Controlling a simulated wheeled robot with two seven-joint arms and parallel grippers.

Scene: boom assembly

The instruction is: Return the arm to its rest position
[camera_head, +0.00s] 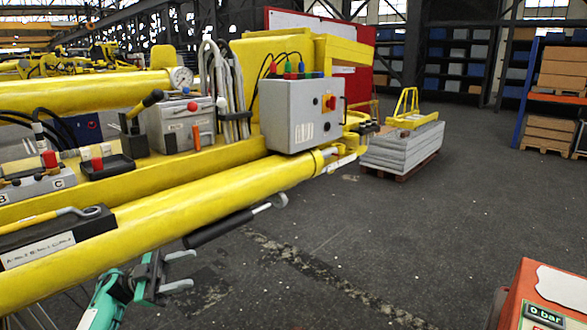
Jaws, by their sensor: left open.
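My left gripper (181,271) is at the lower left of the head view, below the lower yellow boom tube (180,218). Its two grey fingers are apart, point to the right, and have nothing between them. Its green arm link comes up from the bottom edge. A black-handled tool with a hooked metal end (225,226) hangs along the underside of the tube, above and right of the fingers. The gripper looks apart from it. My right gripper is not in view.
Grey control boxes (300,115) sit on the boom. A pallet of grey slabs (402,150) stands behind on the floor. An orange unit with a "0 bar" display (548,300) is at the lower right. The dark floor (400,230) between is clear.

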